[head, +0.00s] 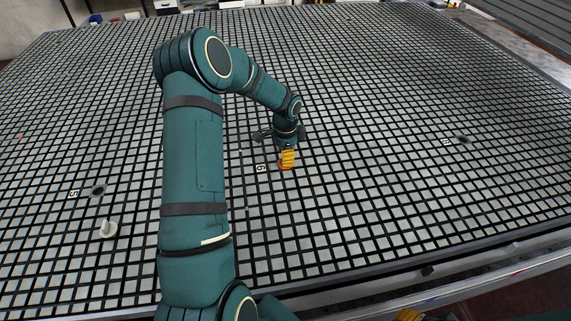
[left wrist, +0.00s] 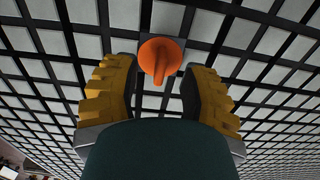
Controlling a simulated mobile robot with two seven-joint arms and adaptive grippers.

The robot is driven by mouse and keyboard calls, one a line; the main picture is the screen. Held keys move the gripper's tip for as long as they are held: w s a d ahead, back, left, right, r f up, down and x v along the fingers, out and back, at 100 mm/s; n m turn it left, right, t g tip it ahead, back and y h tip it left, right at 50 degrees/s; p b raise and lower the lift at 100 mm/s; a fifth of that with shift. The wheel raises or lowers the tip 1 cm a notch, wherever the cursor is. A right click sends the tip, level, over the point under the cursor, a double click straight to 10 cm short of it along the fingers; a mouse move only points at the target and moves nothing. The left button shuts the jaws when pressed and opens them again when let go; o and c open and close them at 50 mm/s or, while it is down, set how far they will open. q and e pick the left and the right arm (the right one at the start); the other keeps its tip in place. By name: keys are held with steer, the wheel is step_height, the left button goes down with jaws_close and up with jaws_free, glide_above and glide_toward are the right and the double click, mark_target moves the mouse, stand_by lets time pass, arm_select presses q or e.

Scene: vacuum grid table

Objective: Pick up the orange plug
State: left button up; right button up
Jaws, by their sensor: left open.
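The orange plug (left wrist: 160,58) sits on the grid table, between and just beyond my left gripper's fingertips in the left wrist view. It has a round base with a raised grip. My left gripper (left wrist: 158,88) is open, with a yellow ribbed finger on each side and a gap to the plug. In the head view my left gripper (head: 287,160) points down at the table, and only a little of the orange plug (head: 285,168) shows at its fingertips.
The grid table (head: 400,200) is mostly clear. Another dark hole (head: 463,139) is at the right. A number label (head: 261,168) lies beside my left gripper.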

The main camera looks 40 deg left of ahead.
arm_select(q)
step_height(320, 180, down, 2)
steer(key=shift+f, duration=0.15)
steer(key=shift+c, duration=0.4)
jaws_close()
